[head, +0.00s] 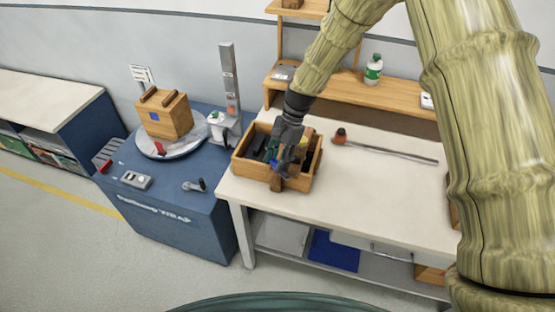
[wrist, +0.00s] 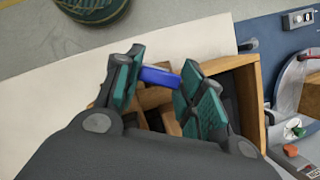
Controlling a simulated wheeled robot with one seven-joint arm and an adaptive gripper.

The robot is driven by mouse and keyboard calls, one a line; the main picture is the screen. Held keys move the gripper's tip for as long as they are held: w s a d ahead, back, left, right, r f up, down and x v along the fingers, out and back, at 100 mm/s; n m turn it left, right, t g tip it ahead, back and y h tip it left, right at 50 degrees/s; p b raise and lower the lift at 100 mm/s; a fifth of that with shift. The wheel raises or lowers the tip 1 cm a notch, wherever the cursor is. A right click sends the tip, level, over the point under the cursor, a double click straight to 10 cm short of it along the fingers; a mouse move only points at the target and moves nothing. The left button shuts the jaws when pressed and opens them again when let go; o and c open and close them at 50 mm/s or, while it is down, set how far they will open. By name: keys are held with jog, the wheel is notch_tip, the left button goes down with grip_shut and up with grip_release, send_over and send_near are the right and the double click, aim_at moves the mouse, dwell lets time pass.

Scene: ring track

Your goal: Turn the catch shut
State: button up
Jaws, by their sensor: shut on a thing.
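An open wooden box (head: 241,168) stands at the left end of the white workbench, and its rim also shows in the wrist view (wrist: 245,75). My gripper (head: 284,163) is down at the box's near side. Wooden pieces (wrist: 155,98) lie just behind the bar. A wooden block (head: 277,183) shows at the box's near wall; I cannot tell whether it and the blue bar form the catch. My fingers hide part of it.
Dark items lie inside the box. A long rod with an orange-and-dark end (head: 390,151) lies to the right on the bench. A blue wrapping machine (head: 170,225) with a turntable (head: 152,148) and a wooden crate (head: 167,117) stands to the left. The bench front is clear.

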jog(key=n+h, duration=0.1)
jog(key=n, duration=0.2)
jog(key=n+g+h+b, duration=0.1)
jog(key=n, duration=0.2)
jog(key=shift+w+a, duration=0.1)
jog(key=shift+n+g, duration=0.3)
dwell(0.3)
jog(key=o, duration=1)
jog(key=v, duration=1.2)
jog(key=shift+a, duration=0.15)
